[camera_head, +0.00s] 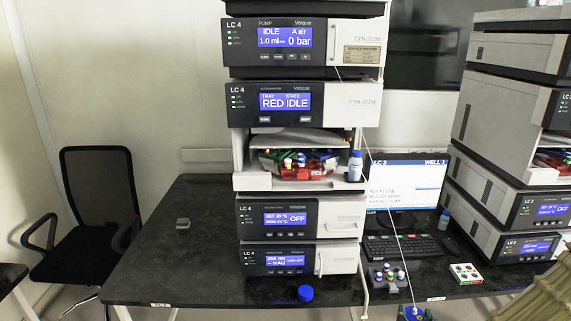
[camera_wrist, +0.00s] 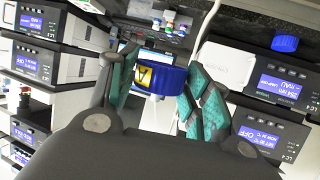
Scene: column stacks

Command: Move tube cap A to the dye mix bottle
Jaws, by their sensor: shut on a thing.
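A blue screw cap with a yellow label, which I take as tube cap A (camera_wrist: 168,77), sits between the teal pads of my gripper (camera_wrist: 158,85) in the wrist view. The gripper is shut on it. A small bottle with a blue cap (camera_head: 355,168) stands on the open shelf of the middle stack. Another bottle (camera_head: 444,219) stands by the monitor. I cannot tell which is the dye mix bottle.
A loose blue cap (camera_head: 306,293) lies on the dark bench (camera_head: 190,250) near the front edge. A vial rack (camera_head: 386,277) and a white tray (camera_head: 466,273) stand to its right. A keyboard (camera_head: 402,245) lies before the monitor. The bench's left part is mostly clear.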

